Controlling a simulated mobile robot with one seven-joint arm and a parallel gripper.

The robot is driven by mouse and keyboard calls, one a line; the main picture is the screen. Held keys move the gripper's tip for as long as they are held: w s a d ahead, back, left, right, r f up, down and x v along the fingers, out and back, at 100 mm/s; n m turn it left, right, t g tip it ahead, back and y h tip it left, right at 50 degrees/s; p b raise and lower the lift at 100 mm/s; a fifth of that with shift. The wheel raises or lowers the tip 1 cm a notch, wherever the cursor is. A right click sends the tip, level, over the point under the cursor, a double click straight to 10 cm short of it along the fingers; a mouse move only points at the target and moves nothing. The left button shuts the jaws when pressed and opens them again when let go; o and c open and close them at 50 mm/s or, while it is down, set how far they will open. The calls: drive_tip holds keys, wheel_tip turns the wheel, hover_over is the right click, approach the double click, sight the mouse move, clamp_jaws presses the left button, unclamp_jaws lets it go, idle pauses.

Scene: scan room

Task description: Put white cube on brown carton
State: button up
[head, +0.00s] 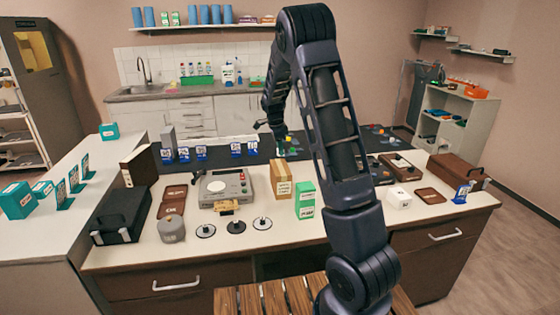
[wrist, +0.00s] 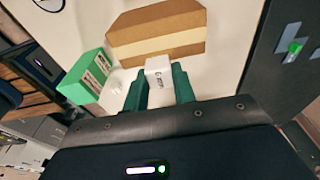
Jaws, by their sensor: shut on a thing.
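My gripper (wrist: 160,72) is shut on the white cube (wrist: 158,84), which sits between its two green fingers in the wrist view. The cube has dark print on the face I see. The brown carton (wrist: 155,22), with a pale tape band, lies just beyond the cube in the wrist view. The cube's far edge overlaps the carton's edge in the picture; I cannot tell its height above it. In the head view the carton (head: 281,190) stands upright on the white counter, left of my arm. I cannot make out the held cube in the head view.
A green-and-white box (head: 305,200) stands right beside the carton and shows at left in the wrist view (wrist: 85,76). A grey scale (head: 225,188) stands left of the carton. A small white box (head: 398,198) is right of my arm.

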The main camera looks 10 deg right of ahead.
sight(280, 167)
drive_tip(key=shift+f, duration=3)
drive_tip(key=o, duration=0.9)
drive_tip(key=shift+f, duration=0.1)
drive_tip(key=shift+o, duration=0.2)
